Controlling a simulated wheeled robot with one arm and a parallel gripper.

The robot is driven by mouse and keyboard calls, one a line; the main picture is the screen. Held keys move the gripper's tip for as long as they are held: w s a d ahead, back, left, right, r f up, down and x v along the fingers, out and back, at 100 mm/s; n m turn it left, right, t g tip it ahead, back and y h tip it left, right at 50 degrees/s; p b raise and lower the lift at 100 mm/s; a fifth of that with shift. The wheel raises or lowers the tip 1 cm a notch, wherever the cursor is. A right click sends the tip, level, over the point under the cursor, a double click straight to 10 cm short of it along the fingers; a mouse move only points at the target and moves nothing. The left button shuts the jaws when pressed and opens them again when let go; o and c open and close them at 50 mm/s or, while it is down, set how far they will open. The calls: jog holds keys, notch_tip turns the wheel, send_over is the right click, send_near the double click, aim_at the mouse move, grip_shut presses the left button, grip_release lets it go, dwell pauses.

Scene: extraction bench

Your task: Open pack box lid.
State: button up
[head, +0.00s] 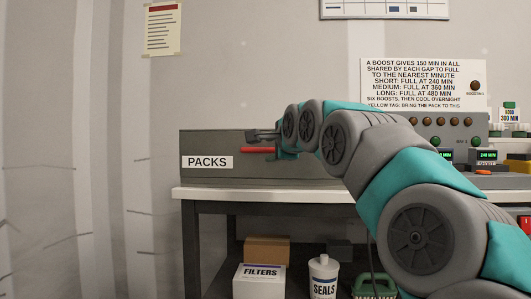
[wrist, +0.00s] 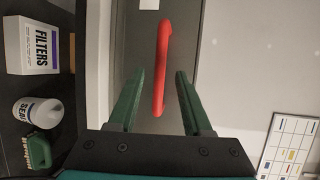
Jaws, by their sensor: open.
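The pack box (head: 215,144) is a grey-green box with a PACKS label, standing at the left end of the bench. Its lid looks shut. A red bar handle (head: 257,150) is on its front, and it also shows in the wrist view (wrist: 161,65). My gripper (head: 262,135) is at the box front, by the handle. In the wrist view my gripper (wrist: 160,75) is open, with one green finger on each side of the handle. A gap shows between the handle and each finger, so neither appears to touch it.
The white bench top (head: 270,195) carries the box. A control panel with lamps (head: 455,125) stands right, partly behind my arm.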

aim_at(268, 150)
jog(key=shift+x, duration=2.2)
jog(key=shift+c, duration=0.2)
grip_shut()
